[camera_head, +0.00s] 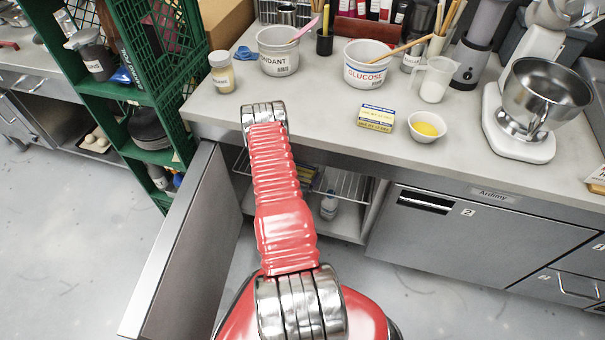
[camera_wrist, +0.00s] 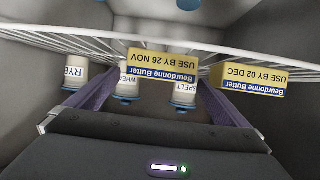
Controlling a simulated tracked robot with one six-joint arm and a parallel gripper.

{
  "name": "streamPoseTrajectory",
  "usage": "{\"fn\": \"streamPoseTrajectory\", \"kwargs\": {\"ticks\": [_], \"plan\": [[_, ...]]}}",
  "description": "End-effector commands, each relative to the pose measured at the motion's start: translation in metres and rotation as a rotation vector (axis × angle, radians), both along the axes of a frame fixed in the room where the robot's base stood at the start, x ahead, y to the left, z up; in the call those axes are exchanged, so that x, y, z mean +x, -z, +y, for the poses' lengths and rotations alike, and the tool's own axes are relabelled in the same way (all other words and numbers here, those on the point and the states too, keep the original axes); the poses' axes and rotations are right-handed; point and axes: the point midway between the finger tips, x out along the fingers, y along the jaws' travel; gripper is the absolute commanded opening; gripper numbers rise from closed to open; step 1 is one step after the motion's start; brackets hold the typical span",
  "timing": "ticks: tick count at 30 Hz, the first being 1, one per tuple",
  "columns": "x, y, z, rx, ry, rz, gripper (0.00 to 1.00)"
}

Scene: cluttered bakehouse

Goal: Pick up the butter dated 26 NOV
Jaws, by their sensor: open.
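The butter dated 26 NOV (camera_wrist: 162,64) is a yellow, white and blue block on a wire shelf in the wrist view, its label upside down. My gripper (camera_wrist: 156,84) shows as two purple fingers, open and apart, with this butter between and beyond their tips. Nothing is held between them. A similar butter dated 02 DEC (camera_wrist: 249,78) sits to the right, beyond the right finger. In the head view my gripper is hidden below the counter. Another yellow butter block (camera_head: 376,118) lies on the counter, its date too small to read.
The wire rack (camera_wrist: 60,42) crosses the cabinet interior. Jars marked RYE (camera_wrist: 75,73), WHEAT (camera_wrist: 127,82) and SPELT (camera_wrist: 184,86) show around the fingers. The open cabinet door (camera_head: 180,245) stands left of my arm. The counter (camera_head: 300,115) overhangs the cabinet.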

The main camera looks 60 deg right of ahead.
Motion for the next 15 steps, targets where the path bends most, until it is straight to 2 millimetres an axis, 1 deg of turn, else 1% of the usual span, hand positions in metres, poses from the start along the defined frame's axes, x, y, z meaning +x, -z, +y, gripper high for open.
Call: {"fn": "streamPoseTrajectory", "kwargs": {"ticks": [1, 6, 9, 15], "plan": [[-0.001, 0.003, -0.007, -0.002, 0.003, -0.001, 1.00], [0.001, 0.010, -0.023, -0.001, 0.000, -0.001, 1.00], [0.002, 0.011, -0.027, 0.000, 0.000, 0.000, 1.00], [0.002, 0.012, -0.027, 0.000, -0.001, 0.000, 1.00]]}}
